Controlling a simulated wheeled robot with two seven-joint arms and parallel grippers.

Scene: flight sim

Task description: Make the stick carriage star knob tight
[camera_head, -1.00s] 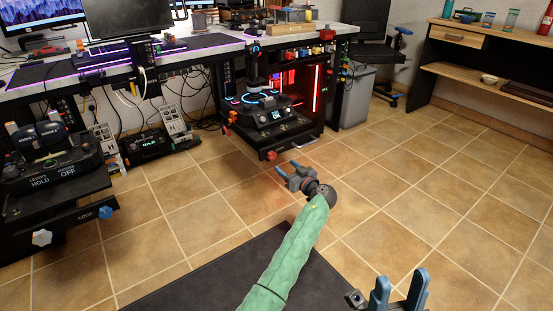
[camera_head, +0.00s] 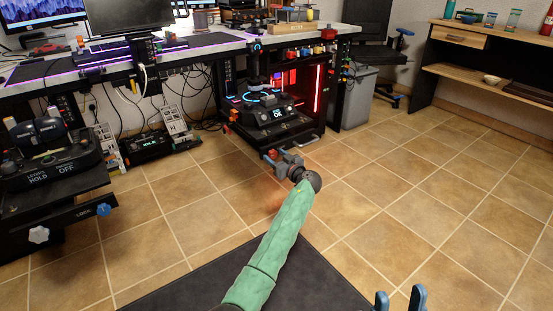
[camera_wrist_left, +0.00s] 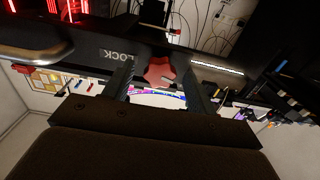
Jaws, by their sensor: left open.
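The stick carriage (camera_head: 285,131) stands under the desk, with a dark joystick base and a lit panel on it. Its red star knob (camera_head: 270,155) is at the front edge, partly covered by my left gripper. In the left wrist view the red star knob (camera_wrist_left: 159,71) shows beside the word LOCK, between and just beyond the two dark fingers. My left gripper (camera_head: 277,158) is open, with one finger on each side of the knob; contact cannot be told. My right gripper (camera_head: 400,299) is open and empty at the bottom edge, mostly cut off.
A grey bin (camera_head: 356,97) is right of the desk. The tiled floor (camera_head: 400,180) is clear.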

